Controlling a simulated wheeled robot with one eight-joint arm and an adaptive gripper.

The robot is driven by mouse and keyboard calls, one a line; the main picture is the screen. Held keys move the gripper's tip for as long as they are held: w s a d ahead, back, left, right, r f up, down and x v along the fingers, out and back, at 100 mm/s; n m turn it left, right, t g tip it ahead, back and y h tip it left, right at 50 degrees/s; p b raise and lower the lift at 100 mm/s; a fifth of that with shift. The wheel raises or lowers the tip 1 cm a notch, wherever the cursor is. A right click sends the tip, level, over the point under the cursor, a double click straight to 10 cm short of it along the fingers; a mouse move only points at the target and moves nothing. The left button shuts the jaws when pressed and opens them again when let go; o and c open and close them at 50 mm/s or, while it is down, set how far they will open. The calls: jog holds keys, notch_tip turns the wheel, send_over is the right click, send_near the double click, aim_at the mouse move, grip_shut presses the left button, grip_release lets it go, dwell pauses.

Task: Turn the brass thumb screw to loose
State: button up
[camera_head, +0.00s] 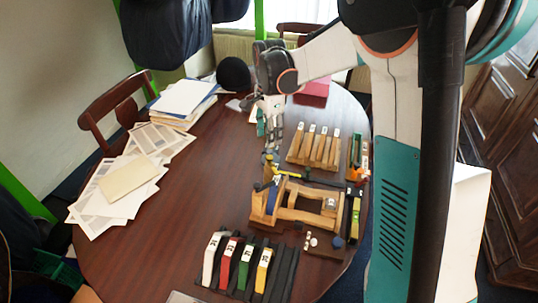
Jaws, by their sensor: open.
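A wooden fixture (300,212) with upright and cross bars stands on the right half of the brown table, with a blue panel (271,199) at its left side. My gripper (271,147) points down just behind the fixture's back left corner and is open. A small yellowish part (269,159) shows right under the fingertips. It may be the brass thumb screw, but it is too small to tell, and I cannot tell whether the fingers touch it. A yellow bar (286,174) runs to the right from there.
A rack of wooden pieces (313,147) stands behind the fixture. A black rack (284,270) with white, red, green and yellow pieces stands in front. Papers (120,180) and a stack of books (184,101) lie at the left. The table's left middle is clear.

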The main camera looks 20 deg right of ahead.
aim_at(269, 156)
notch_tip(269, 156, down, 9)
jog(key=shift+r+b, duration=0.15)
jog(key=shift+b, duration=1.05)
jog(key=shift+c, duration=0.6)
grip_shut()
